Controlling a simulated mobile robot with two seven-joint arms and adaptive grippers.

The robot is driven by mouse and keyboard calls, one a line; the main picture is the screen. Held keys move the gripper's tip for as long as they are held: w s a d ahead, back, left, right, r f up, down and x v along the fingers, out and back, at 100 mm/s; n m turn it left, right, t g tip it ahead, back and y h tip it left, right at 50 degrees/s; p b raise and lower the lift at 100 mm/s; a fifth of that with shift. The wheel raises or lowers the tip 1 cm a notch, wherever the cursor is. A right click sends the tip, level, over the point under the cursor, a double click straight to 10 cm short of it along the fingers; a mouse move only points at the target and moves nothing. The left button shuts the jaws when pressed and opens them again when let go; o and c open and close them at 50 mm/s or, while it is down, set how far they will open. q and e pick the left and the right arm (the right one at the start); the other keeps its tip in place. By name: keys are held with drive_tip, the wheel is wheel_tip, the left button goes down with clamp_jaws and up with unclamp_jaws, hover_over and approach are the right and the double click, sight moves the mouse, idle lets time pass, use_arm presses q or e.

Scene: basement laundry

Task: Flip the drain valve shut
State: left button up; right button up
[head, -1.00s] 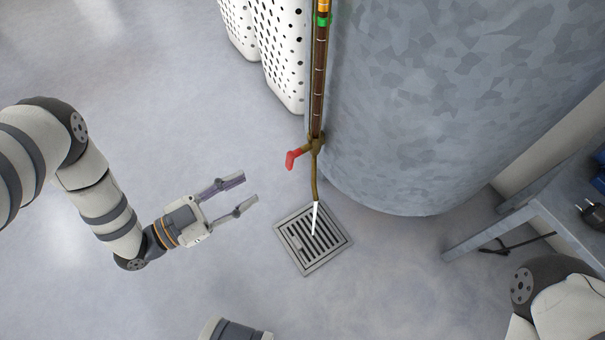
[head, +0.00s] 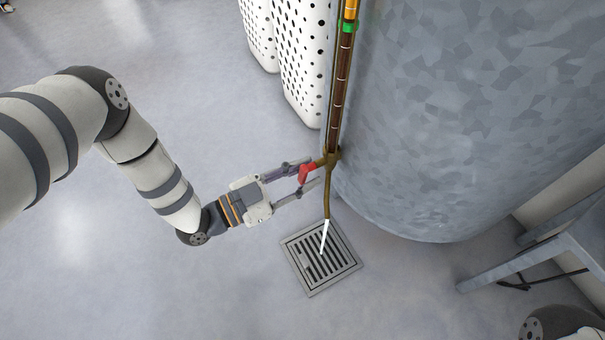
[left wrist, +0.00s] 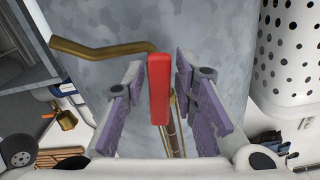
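The drain valve has a red lever handle (head: 306,173) and a brass body (head: 331,157) at the foot of the sight tube on the galvanized tank. A white stream (head: 324,236) runs from its brass spout (head: 327,196) to the floor drain. My left gripper (head: 313,171) is open, with its fingers on either side of the red handle. In the left wrist view the red handle (left wrist: 159,88) stands upright between the purple-padded fingers (left wrist: 158,95), with narrow gaps on both sides. The brass spout (left wrist: 100,49) bends off to the left there. My right gripper is out of view.
The large grey tank (head: 440,120) stands right behind the valve. The sight tube (head: 342,85) holds brown liquid, with a green band near its top. White perforated baskets (head: 305,60) stand beside it. The floor drain (head: 312,281) lies below. A grey bench (head: 540,250) is at right.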

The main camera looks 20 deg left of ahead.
use_arm(q)
clamp_jaws()
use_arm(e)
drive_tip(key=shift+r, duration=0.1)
use_arm(q)
drive_tip(key=m+p, duration=0.2)
drive_tip(key=shift+w+a+r+m, duration=0.2)
drive_tip(key=shift+r+m, duration=0.15)
drive_tip(key=shift+m, duration=0.05)
drive_tip(key=shift+w+a+r+m+p, duration=0.35)
drive_tip(key=shift+m+p, duration=0.8)
drive_tip(key=shift+m, duration=1)
drive_tip(key=shift+w+a+r+m+p, duration=0.15)
drive_tip(key=shift+r+m+p, duration=0.45)
drive_tip(key=shift+m+p, duration=1.05)
drive_tip(key=shift+w+a+r+m+p, duration=0.15)
drive_tip(key=shift+a+r+m+p, duration=0.4)
drive_tip(key=shift+m, duration=2.05)
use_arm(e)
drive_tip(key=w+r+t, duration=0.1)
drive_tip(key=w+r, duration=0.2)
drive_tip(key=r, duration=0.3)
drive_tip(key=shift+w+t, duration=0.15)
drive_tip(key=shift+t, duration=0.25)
use_arm(q)
drive_tip(key=shift+d+f, duration=0.1)
drive_tip(key=shift+d, duration=0.05)
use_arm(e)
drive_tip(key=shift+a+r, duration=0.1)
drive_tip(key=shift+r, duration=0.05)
